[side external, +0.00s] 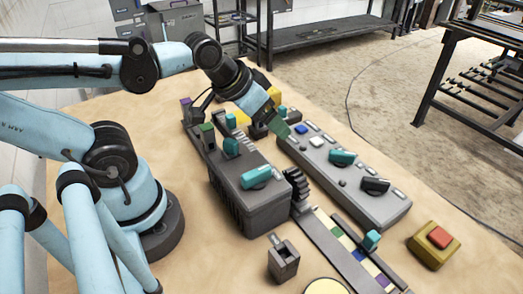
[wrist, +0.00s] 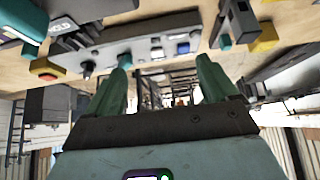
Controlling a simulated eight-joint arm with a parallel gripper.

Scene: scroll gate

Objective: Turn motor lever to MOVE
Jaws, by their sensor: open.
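A long grey control panel (side external: 325,165) lies on the table and carries a teal lever (side external: 343,157), a black lever (side external: 376,185) and small buttons. A dark grey box (side external: 250,205) to its left has another teal lever (side external: 256,177) on top. My gripper (side external: 280,127) is open and empty near the panel's far end, apart from these levers. In the wrist view my green fingers (wrist: 165,75) are spread wide, with the panel (wrist: 150,46) beyond them.
A red button on a yellow base (side external: 438,237) stands at the right. A track with coloured squares (side external: 345,250) and a small grey block (side external: 283,262) are in front. Bare table lies beyond the panel's right side.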

